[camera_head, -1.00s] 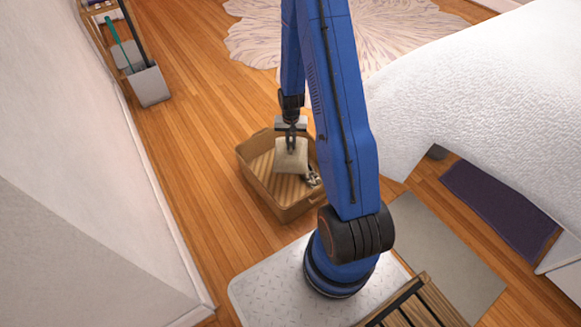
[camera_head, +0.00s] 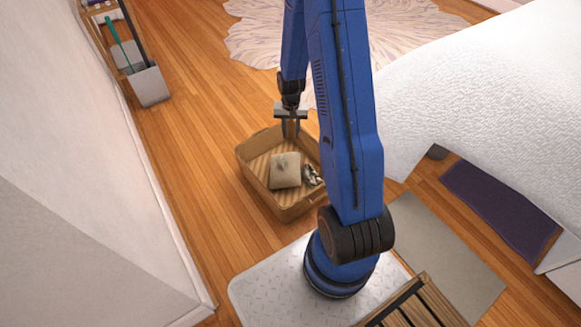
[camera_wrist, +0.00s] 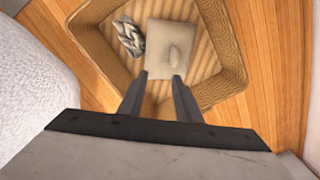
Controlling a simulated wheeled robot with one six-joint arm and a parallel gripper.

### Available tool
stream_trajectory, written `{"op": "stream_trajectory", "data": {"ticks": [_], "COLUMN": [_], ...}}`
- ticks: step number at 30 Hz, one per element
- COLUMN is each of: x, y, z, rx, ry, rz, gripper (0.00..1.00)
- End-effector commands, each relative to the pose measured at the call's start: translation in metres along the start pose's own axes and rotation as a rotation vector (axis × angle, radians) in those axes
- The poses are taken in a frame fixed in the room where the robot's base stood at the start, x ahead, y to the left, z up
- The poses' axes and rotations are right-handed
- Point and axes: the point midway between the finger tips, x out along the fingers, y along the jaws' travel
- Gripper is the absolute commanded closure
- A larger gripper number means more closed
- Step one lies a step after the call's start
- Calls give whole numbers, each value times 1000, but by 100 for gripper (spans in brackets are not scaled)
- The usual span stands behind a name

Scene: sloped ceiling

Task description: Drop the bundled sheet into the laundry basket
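The bundled sheet (camera_head: 285,170) is a beige, squarish bundle lying inside the wicker laundry basket (camera_head: 256,183). In the wrist view the sheet (camera_wrist: 168,48) rests on the ribbed bottom of the basket (camera_wrist: 229,88). My gripper (camera_head: 290,136) is above the far part of the basket, apart from the sheet. In the wrist view my gripper (camera_wrist: 160,82) has its two fingers spread with nothing between them.
A crumpled grey and white item (camera_head: 312,176) lies in the basket beside the sheet. A bed with a white cover (camera_head: 480,95) stands at the right. A dustpan (camera_head: 149,84) stands by the left wall. Wood floor left of the basket is clear.

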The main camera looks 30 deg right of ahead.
Motion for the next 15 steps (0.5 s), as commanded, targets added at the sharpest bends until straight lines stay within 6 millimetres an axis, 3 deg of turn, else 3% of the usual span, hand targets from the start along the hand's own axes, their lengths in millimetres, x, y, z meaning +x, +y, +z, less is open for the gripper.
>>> {"op": "stream_trajectory", "data": {"ticks": [15], "x": [-83], "y": [0], "z": [-1], "rx": [0], "ry": [4], "rz": [-1], "gripper": [69]}}
